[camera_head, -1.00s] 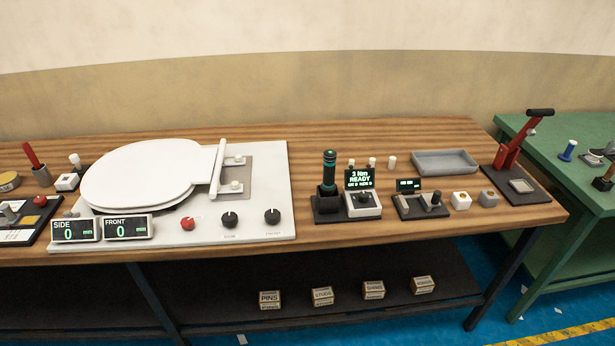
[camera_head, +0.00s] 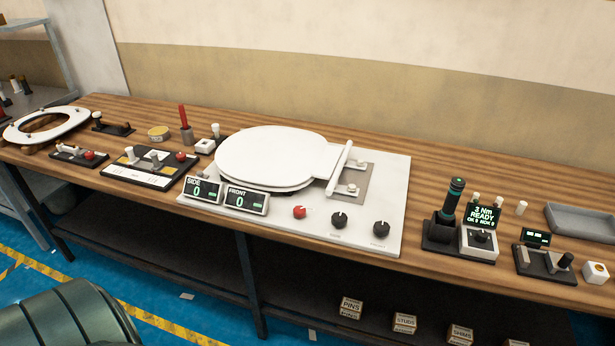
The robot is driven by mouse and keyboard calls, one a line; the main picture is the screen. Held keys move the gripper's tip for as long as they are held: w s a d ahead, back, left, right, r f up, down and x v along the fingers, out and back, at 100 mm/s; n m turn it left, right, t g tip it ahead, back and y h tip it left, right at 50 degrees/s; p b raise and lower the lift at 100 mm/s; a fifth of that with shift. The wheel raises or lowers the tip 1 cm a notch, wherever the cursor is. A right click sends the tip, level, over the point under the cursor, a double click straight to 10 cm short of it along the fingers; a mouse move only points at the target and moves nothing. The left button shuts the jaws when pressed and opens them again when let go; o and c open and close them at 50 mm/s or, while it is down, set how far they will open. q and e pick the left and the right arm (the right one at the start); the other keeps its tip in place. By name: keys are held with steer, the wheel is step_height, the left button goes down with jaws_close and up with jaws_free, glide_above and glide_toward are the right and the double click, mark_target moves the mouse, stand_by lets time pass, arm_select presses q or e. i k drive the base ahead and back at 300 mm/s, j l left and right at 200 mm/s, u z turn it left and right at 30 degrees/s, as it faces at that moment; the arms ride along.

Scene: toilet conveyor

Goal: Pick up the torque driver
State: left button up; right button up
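The torque driver (camera_head: 453,198) is a dark cylindrical tool with a green-lit band near its top. It stands nearly upright in a black holder (camera_head: 440,236) toward the right of the wooden bench. Just right of it is a small controller (camera_head: 479,240) with a knob and a screen (camera_head: 483,216) reading "3 Nm READY". Neither of my grippers shows in the head view, and nothing is touching the driver.
The wooden bench (camera_head: 500,165) holds a white fixture plate (camera_head: 395,175) with a toilet seat lid (camera_head: 265,153) left of the driver. A lever block (camera_head: 545,263) and a grey tray (camera_head: 580,219) stand to its right. Labelled boxes (camera_head: 404,323) sit on the lower shelf.

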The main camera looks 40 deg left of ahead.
mark_target(456, 184)
steer(key=u, duration=1.85)
steer(key=z, duration=1.6)
steer(key=i+j+z, duration=0.35)
steer(key=j, duration=0.25)
steer(key=i+j+z, duration=0.4)
steer(key=j, duration=0.25)
steer(key=j+z, duration=0.35)
steer(key=j, duration=0.35)
steer(key=i, duration=0.05)
